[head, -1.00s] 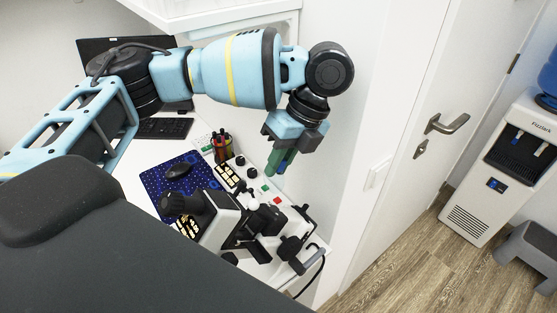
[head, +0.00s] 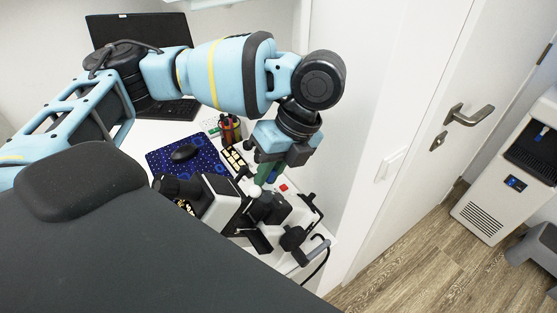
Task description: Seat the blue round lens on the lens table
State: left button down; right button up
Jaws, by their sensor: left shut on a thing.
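My left gripper (head: 270,170) points down over the back part of a white and black lens instrument (head: 222,205) on the desk. Its green fingers are shut. A small dark blue patch, likely the blue round lens (head: 268,182), shows at the fingertips; it is mostly hidden. The fingertips look close above the instrument, beside its white knob; I cannot tell whether they touch. The lens table is not clearly distinguishable; that part of the instrument lies behind the fingers and black parts. My right gripper is not in view.
A blue mat (head: 160,159) with a black mouse (head: 184,152), a pen holder (head: 229,129) and a laptop (head: 140,34) are on the white desk. A black-and-gold tray (head: 234,158) is left of the gripper. A wall stands close on the right, then a door (head: 425,110).

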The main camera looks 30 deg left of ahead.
pick_arm(q)
jog(key=shift+s+a+f, duration=0.1)
jog(key=shift+s+f, duration=0.1)
jog(key=shift+f, duration=0.2)
jog(key=shift+s+a+f, duration=0.15)
jog(key=shift+s+f, duration=0.1)
jog(key=shift+s, duration=0.15)
jog(key=shift+s+a+f, duration=0.15)
jog(key=shift+s+f, duration=0.15)
jog(key=shift+f, duration=0.15)
jog(key=shift+s+a+f+p, duration=0.15)
jog(key=shift+s+f+p, duration=0.2)
jog(key=shift+f, duration=0.25)
jog(key=shift+s+a+f, duration=0.1)
jog(key=shift+s+f, duration=0.15)
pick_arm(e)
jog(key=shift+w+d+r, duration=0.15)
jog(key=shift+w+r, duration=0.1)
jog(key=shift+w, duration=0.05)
pick_arm(q)
jog(key=shift+p, duration=0.3)
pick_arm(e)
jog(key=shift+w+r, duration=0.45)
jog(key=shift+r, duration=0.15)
